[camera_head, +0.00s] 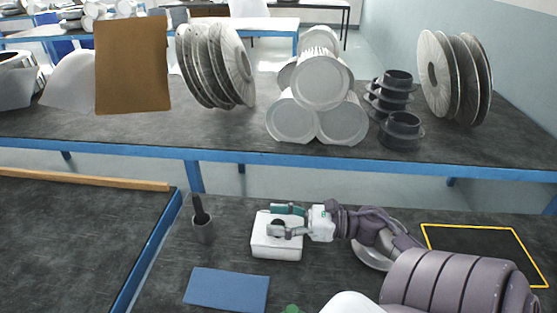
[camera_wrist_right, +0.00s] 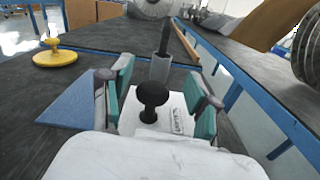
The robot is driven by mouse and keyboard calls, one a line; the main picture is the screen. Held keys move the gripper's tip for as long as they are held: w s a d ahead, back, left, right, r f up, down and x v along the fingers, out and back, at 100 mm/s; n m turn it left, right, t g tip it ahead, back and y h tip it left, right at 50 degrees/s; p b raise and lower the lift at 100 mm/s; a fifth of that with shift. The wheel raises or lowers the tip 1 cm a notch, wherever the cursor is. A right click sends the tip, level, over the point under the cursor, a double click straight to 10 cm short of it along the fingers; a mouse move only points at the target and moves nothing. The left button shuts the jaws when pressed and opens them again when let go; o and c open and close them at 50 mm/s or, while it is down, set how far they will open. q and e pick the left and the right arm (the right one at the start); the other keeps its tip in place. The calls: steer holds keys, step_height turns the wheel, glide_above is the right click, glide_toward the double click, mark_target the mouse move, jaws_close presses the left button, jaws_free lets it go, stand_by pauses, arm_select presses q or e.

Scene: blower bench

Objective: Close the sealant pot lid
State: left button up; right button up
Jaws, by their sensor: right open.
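The sealant pot appears to be the white box-shaped container (camera_head: 276,248) on the near bench, with a black knob on top. In the right wrist view the black knob (camera_wrist_right: 152,95) stands upright above the white, labelled top of the pot (camera_wrist_right: 176,120). My right gripper (camera_head: 277,221) reaches in from the right over the pot. It is open, with its teal-padded fingers on either side of the knob and gaps showing in the wrist view (camera_wrist_right: 160,93). I cannot tell whether the lid is fully seated. My left gripper is not in view.
A grey cup (camera_head: 203,232) holding a dark brush stands left of the pot. A blue mat (camera_head: 227,289) lies in front. A yellow knobbed disc (camera_wrist_right: 57,57) shows in the wrist view. A yellow-edged dark panel (camera_head: 480,252) lies right. Discs and cylinders fill the rear bench (camera_head: 230,130).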

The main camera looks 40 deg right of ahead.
steer(key=v, duration=0.7)
steer(key=shift+s, duration=0.25)
steer(key=shift+d, duration=0.15)
